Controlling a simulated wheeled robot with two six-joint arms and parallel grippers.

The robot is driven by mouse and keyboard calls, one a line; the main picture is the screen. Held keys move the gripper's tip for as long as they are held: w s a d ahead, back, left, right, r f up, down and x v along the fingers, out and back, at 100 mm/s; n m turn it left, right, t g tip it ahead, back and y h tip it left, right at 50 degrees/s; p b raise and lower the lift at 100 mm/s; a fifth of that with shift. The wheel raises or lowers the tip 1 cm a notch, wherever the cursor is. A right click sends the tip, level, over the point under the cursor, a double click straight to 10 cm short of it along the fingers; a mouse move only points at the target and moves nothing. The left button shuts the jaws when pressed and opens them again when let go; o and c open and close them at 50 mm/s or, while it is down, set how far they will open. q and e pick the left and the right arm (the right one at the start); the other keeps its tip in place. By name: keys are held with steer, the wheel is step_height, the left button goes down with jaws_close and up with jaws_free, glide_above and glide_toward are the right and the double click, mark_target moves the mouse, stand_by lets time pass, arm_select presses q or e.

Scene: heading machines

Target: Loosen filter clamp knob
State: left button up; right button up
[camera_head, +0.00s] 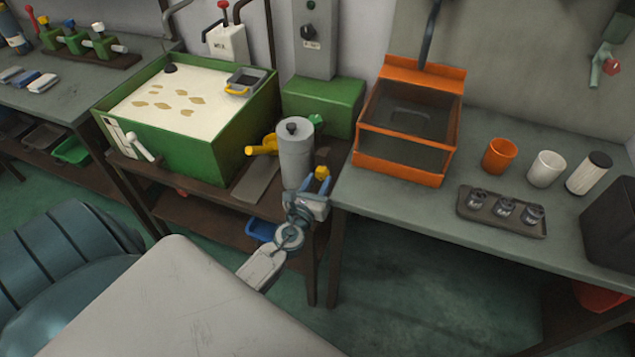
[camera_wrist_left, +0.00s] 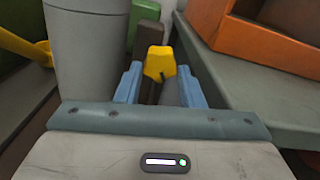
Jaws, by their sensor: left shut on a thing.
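The yellow clamp knob (camera_head: 322,172) is at the lower right side of the grey filter cylinder (camera_head: 296,155), which stands upright with a black cap knob on top. My left gripper (camera_head: 318,186) reaches up to it from below. In the left wrist view, the yellow knob (camera_wrist_left: 160,62) lies between the two blue fingertips of the left gripper (camera_wrist_left: 160,85), which is shut on it. The grey cylinder also shows in the left wrist view (camera_wrist_left: 88,45), left of the fingers. My right gripper is in neither view.
A green tank (camera_head: 180,140) of pale liquid stands left of the filter. A yellow handle (camera_head: 261,146) sticks out left of the cylinder. On the right, a grey bench (camera_head: 400,215) carries an orange frame (camera_head: 400,172), cups and a small tray. The bench edge is close to the gripper.

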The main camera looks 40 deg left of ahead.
arm_select(q)
steer(key=shift+f, duration=0.15)
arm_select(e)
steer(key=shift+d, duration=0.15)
arm_select(q)
steer(key=o, duration=0.7)
steer(key=shift+s, duration=0.15)
steer(key=b+v, duration=0.2)
steer(key=v, duration=0.8)
steer(key=shift+s+b, duration=0.3)
steer(key=shift+b, duration=0.1)
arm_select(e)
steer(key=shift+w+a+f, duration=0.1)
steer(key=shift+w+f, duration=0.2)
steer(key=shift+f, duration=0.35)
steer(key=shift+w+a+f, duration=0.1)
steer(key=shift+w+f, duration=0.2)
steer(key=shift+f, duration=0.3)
arm_select(q)
steer(key=shift+d, duration=0.15)
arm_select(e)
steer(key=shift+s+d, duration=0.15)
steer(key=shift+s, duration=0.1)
